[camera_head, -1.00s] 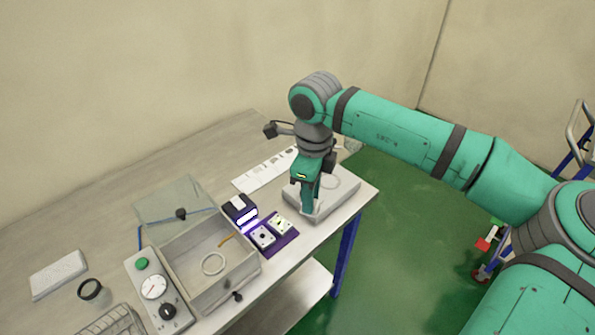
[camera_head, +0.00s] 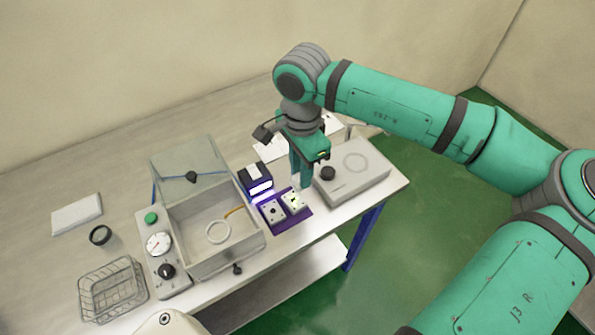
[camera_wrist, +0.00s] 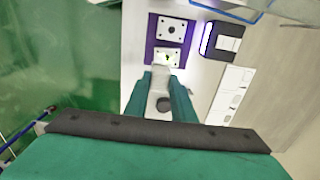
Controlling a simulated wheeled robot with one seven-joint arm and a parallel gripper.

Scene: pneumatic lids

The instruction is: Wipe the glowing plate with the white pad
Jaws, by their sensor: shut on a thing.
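The glowing plate (camera_head: 293,201) is a pale square with a yellow-green mark, on the right of a purple mat (camera_head: 300,219). It also shows in the wrist view (camera_wrist: 168,57). My gripper (camera_head: 303,183) points down just right of and behind that plate. In the wrist view my gripper (camera_wrist: 160,76) is shut on a white piece, which looks like the white pad (camera_wrist: 159,73). The pad's end is close to the plate's near edge; I cannot tell whether they touch. The fingers hide most of the pad in the head view.
A second plate (camera_head: 272,210) with a black dot lies left on the mat. Behind is a dark lamp box (camera_head: 256,180) with violet light. A grey box (camera_head: 352,187) with a black knob stands right. An open-lidded box (camera_head: 189,235), gauge panel (camera_head: 153,221) and wire basket (camera_head: 111,290) stand left.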

